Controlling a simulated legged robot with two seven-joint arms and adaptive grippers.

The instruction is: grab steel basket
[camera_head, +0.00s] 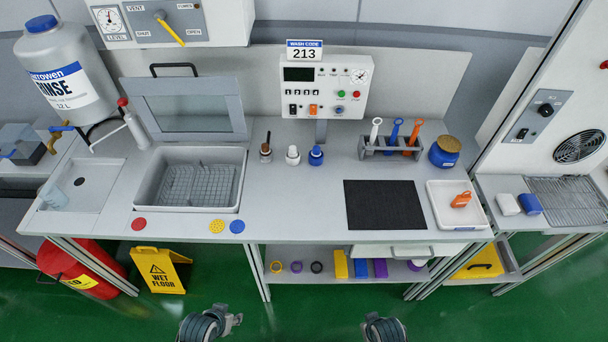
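The steel basket (198,186) is a grey wire basket sitting inside the rectangular sink basin (158,172) on the left part of the bench. A grey-framed lid with a glass pane (190,108) stands raised behind the basin. My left gripper (229,319) is low in the picture, in front of the bench and well below the basket. My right gripper (383,326) is at the bottom edge, right of centre, also away from the bench top. Both are small and partly cut off, so their finger openings are unclear.
Small bottles (293,155) stand right of the basin. A black mat (385,205), a white tray (458,205) and a tool rack (390,147) lie further right. The rinse jug (65,75) and a faucet stand left. A yellow floor sign (160,271) stands below the front edge.

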